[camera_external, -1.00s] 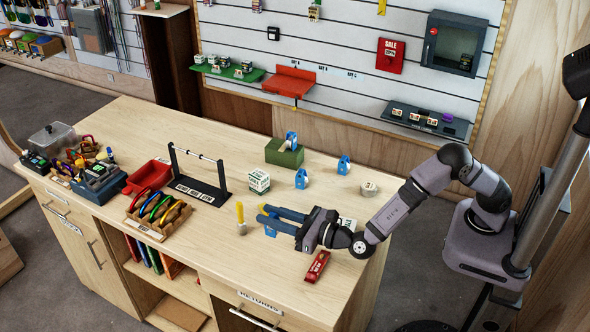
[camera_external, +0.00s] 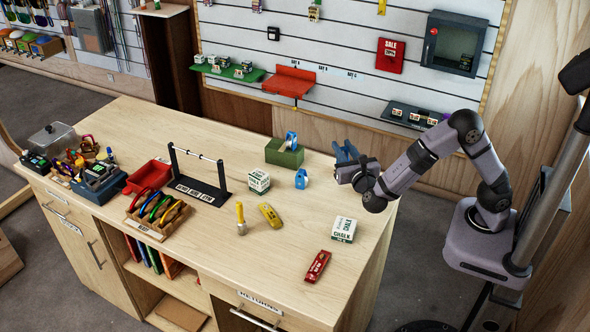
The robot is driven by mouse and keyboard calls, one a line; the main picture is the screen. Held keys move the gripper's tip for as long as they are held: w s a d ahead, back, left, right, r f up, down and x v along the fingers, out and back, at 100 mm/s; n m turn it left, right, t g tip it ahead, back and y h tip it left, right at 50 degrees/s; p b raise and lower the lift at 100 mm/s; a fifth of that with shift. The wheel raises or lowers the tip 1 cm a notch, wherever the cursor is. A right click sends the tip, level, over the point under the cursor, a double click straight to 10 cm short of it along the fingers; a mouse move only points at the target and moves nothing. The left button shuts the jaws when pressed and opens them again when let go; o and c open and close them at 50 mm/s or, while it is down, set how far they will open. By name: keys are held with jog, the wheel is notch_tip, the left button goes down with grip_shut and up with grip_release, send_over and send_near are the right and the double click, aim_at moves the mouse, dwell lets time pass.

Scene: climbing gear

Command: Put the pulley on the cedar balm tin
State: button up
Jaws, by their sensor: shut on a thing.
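The round pale tin, likely the cedar balm tin, is hidden behind my wrist. One blue pulley-like piece (camera_external: 301,179) stands on the counter left of my gripper. Another blue piece (camera_external: 291,137) sits on the green box (camera_external: 284,154). A third near the far right edge is hidden by my gripper.
White chalk boxes (camera_external: 258,181) and (camera_external: 343,229), a yellow item (camera_external: 269,215), a yellow-topped upright piece (camera_external: 241,220) and a red bar (camera_external: 317,266) stand or lie on the counter. A black bar stand (camera_external: 199,189) is further left.

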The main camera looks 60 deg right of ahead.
jog(key=s+d+m+g+h, duration=0.35)
jog(key=s+d+g, duration=0.2)
jog(key=s, duration=0.35)
jog(key=shift+m, duration=0.25)
jog(key=shift+w+f+p, duration=0.2)
jog(key=shift+f+p, duration=0.3)
jog(key=shift+f, duration=4.1)
jog(key=shift+f, duration=0.2)
jog(key=o, duration=1.1)
jog(key=shift+r, duration=0.25)
